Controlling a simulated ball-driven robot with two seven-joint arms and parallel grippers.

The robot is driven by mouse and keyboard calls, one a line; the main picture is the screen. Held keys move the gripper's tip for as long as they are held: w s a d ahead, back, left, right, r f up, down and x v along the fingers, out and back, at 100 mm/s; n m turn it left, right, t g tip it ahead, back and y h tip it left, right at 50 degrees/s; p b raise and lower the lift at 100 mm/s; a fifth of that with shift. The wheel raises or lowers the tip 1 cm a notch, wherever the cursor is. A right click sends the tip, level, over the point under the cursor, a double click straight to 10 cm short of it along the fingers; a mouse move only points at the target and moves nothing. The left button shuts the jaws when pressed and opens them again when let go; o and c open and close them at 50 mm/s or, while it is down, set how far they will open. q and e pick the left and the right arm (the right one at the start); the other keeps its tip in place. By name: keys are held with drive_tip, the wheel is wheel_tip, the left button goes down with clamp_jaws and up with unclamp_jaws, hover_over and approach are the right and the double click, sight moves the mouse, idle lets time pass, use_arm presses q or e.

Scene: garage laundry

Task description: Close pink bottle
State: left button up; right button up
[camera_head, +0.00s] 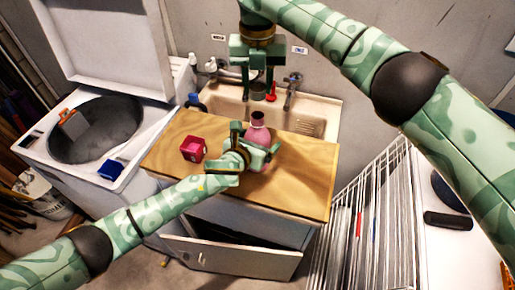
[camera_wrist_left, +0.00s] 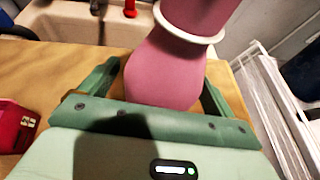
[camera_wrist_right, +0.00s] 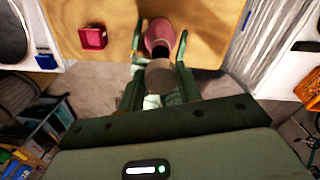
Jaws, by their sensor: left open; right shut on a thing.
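In the right wrist view the bottle (camera_wrist_right: 162,35) lies beyond the cap, roughly in line.
A red box (camera_head: 193,149) sits on the worktop left of the bottle. A sink (camera_head: 315,110) with a tap and a red item is behind. A washer (camera_head: 55,165) with a raised lid stands left, a white drying rack (camera_head: 345,235) right. The front-right worktop is clear.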

sight(257, 114)
use_arm(q)
drive_tip(key=c, duration=1.5)
use_arm(e)
drive_tip(key=shift+f, duration=2.5)
use_arm(q)
drive_tip(key=shift+f, duration=0.1)
use_arm(e)
drive_tip(key=shift+f, duration=0.1)
drive_tip(key=shift+f, duration=0.75)
drive_tip(key=shift+f, duration=0.6)
